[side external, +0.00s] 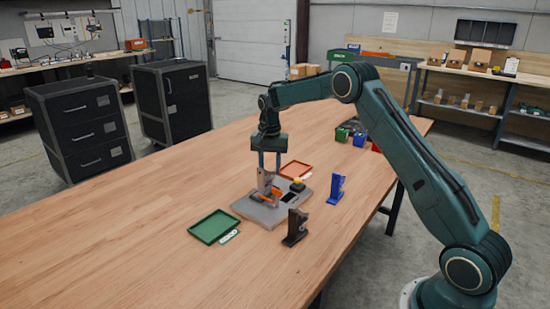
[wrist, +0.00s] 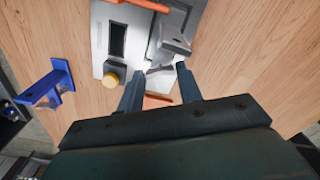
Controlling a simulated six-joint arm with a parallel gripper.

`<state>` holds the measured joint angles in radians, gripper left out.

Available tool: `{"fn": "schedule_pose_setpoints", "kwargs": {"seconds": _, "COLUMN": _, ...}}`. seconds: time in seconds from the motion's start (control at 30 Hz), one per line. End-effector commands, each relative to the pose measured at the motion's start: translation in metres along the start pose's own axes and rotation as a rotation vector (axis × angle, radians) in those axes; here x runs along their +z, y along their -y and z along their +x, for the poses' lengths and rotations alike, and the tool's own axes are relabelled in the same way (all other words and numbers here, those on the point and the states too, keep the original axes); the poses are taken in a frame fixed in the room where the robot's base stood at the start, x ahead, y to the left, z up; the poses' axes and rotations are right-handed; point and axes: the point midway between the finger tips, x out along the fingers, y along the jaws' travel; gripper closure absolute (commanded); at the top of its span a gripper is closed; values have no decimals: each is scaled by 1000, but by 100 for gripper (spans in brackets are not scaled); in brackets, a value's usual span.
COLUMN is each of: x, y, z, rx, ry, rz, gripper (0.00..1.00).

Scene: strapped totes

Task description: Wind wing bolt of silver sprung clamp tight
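A silver clamp (side external: 264,181) stands on the grey base plate (side external: 252,211), with an orange bar (side external: 269,194) beside its foot. In the wrist view the silver clamp (wrist: 174,44) lies just beyond my fingertips, and the orange bar (wrist: 145,4) is at the top edge. My gripper (side external: 269,170) points down over the silver clamp. In the wrist view my gripper (wrist: 160,78) has its two fingers apart, with a small grey part of the clamp near the gap. I cannot make out the wing bolt, or whether a finger touches the clamp.
A blue clamp (side external: 336,189) and a black clamp (side external: 295,227) stand beside the plate. A yellow button (side external: 297,185) sits on the plate. A green tray (side external: 214,240) and an orange-red tray (side external: 296,164) flank it. Small bins (side external: 359,139) stand behind. The table's left is clear.

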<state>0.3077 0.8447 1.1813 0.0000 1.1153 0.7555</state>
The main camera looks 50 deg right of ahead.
Motion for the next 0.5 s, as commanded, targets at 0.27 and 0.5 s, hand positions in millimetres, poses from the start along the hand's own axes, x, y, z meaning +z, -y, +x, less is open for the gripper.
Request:
{"fn": "schedule_pose_setpoints", "kwargs": {"seconds": 0.27, "x": 0, "y": 0, "z": 0, "rx": 0, "ry": 0, "rz": -1, "gripper": 45}}
{"fn": "schedule_pose_setpoints", "kwargs": {"seconds": 0.5, "x": 0, "y": 0, "z": -3, "rx": -1, "ry": -1, "rz": -1, "gripper": 45}}
